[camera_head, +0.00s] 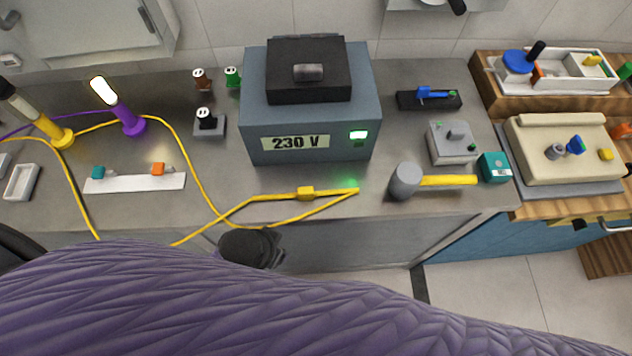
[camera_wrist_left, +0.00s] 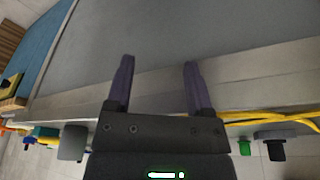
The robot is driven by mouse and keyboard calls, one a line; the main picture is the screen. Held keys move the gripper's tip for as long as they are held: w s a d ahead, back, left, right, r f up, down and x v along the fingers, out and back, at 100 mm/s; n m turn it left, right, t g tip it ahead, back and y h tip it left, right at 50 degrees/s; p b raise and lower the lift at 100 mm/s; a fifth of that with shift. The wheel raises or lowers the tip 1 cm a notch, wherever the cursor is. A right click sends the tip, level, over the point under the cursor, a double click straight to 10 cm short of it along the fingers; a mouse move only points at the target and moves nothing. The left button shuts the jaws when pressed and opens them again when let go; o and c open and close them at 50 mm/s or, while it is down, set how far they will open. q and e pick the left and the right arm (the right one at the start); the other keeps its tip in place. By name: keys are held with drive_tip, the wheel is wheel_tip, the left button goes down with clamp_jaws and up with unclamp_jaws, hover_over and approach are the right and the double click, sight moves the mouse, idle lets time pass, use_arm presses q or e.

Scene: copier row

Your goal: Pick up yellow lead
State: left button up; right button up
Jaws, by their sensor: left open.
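The yellow lead (camera_head: 188,158) lies on the grey bench, arcs down from the left, and bends near the front edge. Yellow strands of the lead also show in the left wrist view (camera_wrist_left: 262,117), to the right of my gripper. My left gripper (camera_wrist_left: 158,65) is open with nothing between its fingers. In the head view, my purple padded arm covers the bottom and the fingers cannot be made out. My right gripper is not in view.
A white strip (camera_head: 135,183) with teal and orange pieces lies at left. A purple lamp (camera_head: 130,118) and a purple cord stand near the lead. Bare bench shows around the block.

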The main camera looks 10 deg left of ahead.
use_arm(q)
drive_tip(key=w+d+r+m+t+h+p, duration=0.1)
drive_tip(key=w+d+r+m, duration=0.15)
drive_tip(key=r, duration=0.35)
drive_tip(key=w+d+r+m+h+p, duration=0.1)
drive_tip(key=w+d+r+p, duration=0.15)
drive_tip(key=r, duration=0.45)
drive_tip(key=m+g+h, duration=0.1)
drive_tip(key=m+g, duration=0.1)
drive_tip(key=m, duration=0.6)
hover_over(305, 190)
drive_tip(key=a, duration=0.3)
drive_tip(key=shift+h, duration=0.3)
drive_tip(key=x, duration=0.2)
drive_tip(key=b+x, duration=0.1)
drive_tip(key=x, duration=0.2)
drive_tip(key=s+b+x, duration=0.1)
drive_tip(key=x, duration=0.2)
drive_tip(key=shift+s+f, duration=0.1)
drive_tip(key=shift+f, duration=0.15)
drive_tip(key=shift+d+f, duration=0.1)
drive_tip(key=shift+f, duration=0.1)
drive_tip(key=shift+c, duration=0.9)
clamp_jaws()
